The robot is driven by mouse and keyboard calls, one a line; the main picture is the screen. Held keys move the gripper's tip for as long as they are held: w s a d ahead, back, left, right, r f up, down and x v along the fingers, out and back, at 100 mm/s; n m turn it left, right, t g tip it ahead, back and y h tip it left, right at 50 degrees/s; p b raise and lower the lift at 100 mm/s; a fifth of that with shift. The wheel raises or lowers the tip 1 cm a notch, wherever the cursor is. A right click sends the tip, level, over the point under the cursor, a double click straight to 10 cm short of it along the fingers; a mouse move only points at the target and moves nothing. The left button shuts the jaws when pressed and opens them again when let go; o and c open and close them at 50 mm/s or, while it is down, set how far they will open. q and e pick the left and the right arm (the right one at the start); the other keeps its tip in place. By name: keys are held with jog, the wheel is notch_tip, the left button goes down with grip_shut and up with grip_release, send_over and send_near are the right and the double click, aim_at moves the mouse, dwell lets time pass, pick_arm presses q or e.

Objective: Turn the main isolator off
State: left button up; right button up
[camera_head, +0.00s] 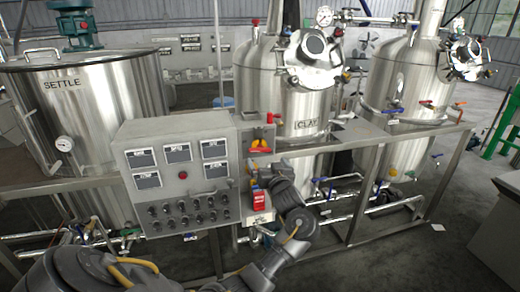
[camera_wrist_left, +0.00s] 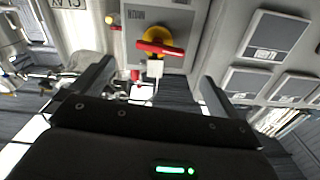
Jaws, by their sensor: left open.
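The main isolator (camera_head: 264,144) is a red handle on a yellow round plate, on a grey box at the right side of the control panel. In the left wrist view the isolator's red handle (camera_wrist_left: 160,48) lies nearly crosswise over the yellow plate. My left gripper (camera_head: 259,168) is just below and in front of it in the head view. In the left wrist view my left gripper (camera_wrist_left: 155,88) has its fingers spread wide, with the isolator between and beyond them. The fingers appear apart from the handle. My right gripper is not in view.
The control panel (camera_head: 180,180) with screens, a red button and several knobs stands left of the isolator. Steel tanks stand behind, one marked SETTLE (camera_head: 90,100) and one marked CLAY (camera_head: 300,105). Pipes and a frame (camera_head: 365,190) lie to the right. Open floor shows at lower right.

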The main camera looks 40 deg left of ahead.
aim_at(260, 151)
pick_arm(q)
jog(key=p+x, duration=0.2)
jog(key=x, duration=0.8)
jog(key=shift+c, duration=0.4)
jog(key=c, duration=0.9)
jog(key=shift+f+n+b, duration=0.25)
jog(key=shift+n+b, duration=0.15)
jog(key=shift+n, duration=0.1)
jog(key=shift+r+n, duration=0.1)
jog(key=shift+n, duration=0.2)
jog(key=o, duration=1)
